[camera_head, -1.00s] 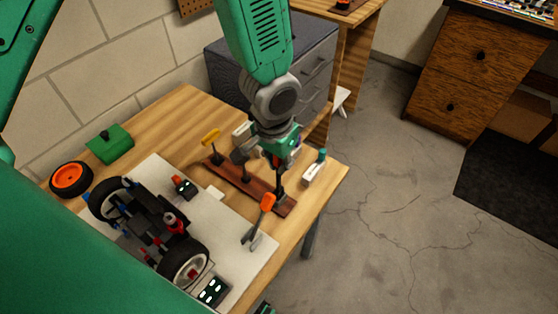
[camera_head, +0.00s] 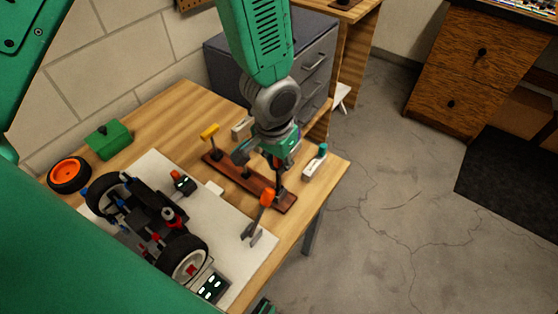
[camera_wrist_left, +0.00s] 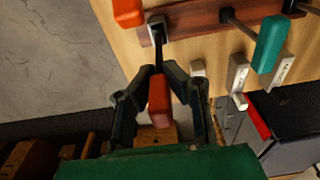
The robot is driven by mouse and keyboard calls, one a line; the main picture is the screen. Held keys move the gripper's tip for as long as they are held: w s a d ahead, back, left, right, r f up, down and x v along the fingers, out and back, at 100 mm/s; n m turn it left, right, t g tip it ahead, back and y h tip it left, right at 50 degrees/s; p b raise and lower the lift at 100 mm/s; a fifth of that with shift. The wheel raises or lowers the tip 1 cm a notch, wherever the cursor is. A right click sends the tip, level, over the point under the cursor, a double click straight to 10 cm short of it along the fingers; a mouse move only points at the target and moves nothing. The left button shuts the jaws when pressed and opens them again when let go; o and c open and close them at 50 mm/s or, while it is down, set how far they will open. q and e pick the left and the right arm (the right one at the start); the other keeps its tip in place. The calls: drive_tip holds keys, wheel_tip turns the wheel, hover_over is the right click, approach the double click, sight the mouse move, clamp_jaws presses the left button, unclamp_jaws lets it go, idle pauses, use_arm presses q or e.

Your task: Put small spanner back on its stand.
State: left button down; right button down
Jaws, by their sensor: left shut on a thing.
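My left gripper (camera_wrist_left: 160,88) is shut on the red-orange handle of a tool (camera_wrist_left: 159,104), which I take to be the small spanner. In the head view my left gripper (camera_head: 262,158) is above the right part of the brown wooden stand (camera_head: 225,173). The tool's dark shaft reaches down to a grey-white holder (camera_wrist_left: 156,28) on the stand in the wrist view. I cannot tell whether it is seated there. The gripper hides most of the tool in the head view.
Another orange-handled tool (camera_head: 266,198) with a grey forked end is in front of the stand. A yellow-handled tool (camera_head: 209,132) stands at its left. A teal-handled piece (camera_head: 316,160) is to the right. A model car (camera_head: 150,225) occupies the white mat (camera_head: 240,262).

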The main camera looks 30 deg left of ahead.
use_arm(q)
drive_tip(key=shift+f+b, duration=0.3)
drive_tip(key=shift+f, duration=0.4)
drive_tip(key=c, duration=1.6)
unclamp_jaws()
drive_tip(key=r, duration=0.8)
drive_tip(key=s+r, duration=0.1)
drive_tip(key=r, duration=0.3)
drive_tip(key=shift+f, duration=0.1)
